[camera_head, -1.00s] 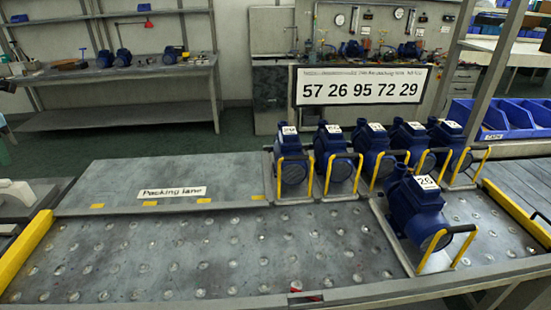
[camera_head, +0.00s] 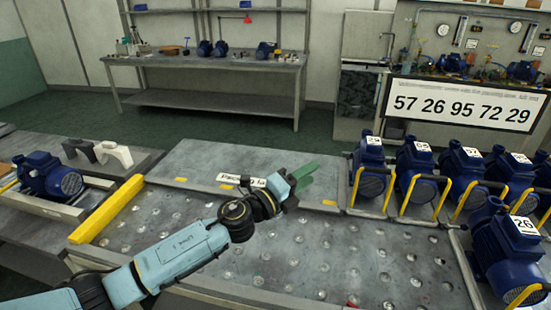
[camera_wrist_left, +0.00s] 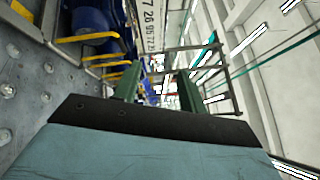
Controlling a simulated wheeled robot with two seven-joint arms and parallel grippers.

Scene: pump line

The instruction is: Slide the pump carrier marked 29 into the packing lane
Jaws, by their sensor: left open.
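The pump carrier marked 29 (camera_head: 369,168) is a blue pump with a yellow handle, at the left end of the row behind the ball table. The packing lane (camera_head: 205,166) is the flat grey plate left of it; my arm partly hides its white label. My left gripper (camera_head: 304,178), with green fingers, is over the right part of the lane, left of carrier 29 and apart from it. It is open and empty. In the left wrist view its two fingers (camera_wrist_left: 158,88) stand apart, with blue pumps and yellow handles to the left. My right gripper is out of view.
A carrier marked 26 (camera_head: 507,248) stands on the ball table (camera_head: 345,255) at the front right. Several other pump carriers continue the row to the right. A number sign (camera_head: 465,105) stands behind. A yellow rail (camera_head: 107,209) bounds the table's left side; another pump (camera_head: 50,176) sits beyond it.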

